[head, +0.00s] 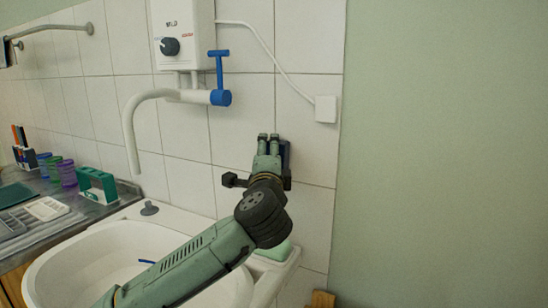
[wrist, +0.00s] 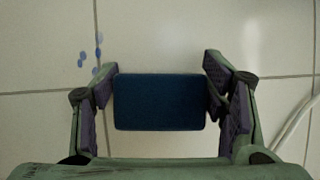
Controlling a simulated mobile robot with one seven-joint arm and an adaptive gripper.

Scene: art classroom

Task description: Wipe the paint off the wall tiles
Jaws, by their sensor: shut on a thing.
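My gripper (head: 269,143) is up against the white wall tiles (head: 240,115), below the water heater and left of a white wall box. In the wrist view my gripper (wrist: 160,88) is shut on a dark blue block, likely a sponge (wrist: 160,102), held between its two purple-padded fingers. Several small blue paint spots (wrist: 82,58) lie on the tiles to the upper left of the block, near a vertical joint. I cannot make out the spots in the head view.
A water heater (head: 184,32) with a blue-handled tap (head: 219,80) and curved spout hangs above the white sink (head: 75,265). A cable runs to the wall box (head: 326,109). Cups and a green holder (head: 97,185) stand at left. The green wall at right is bare.

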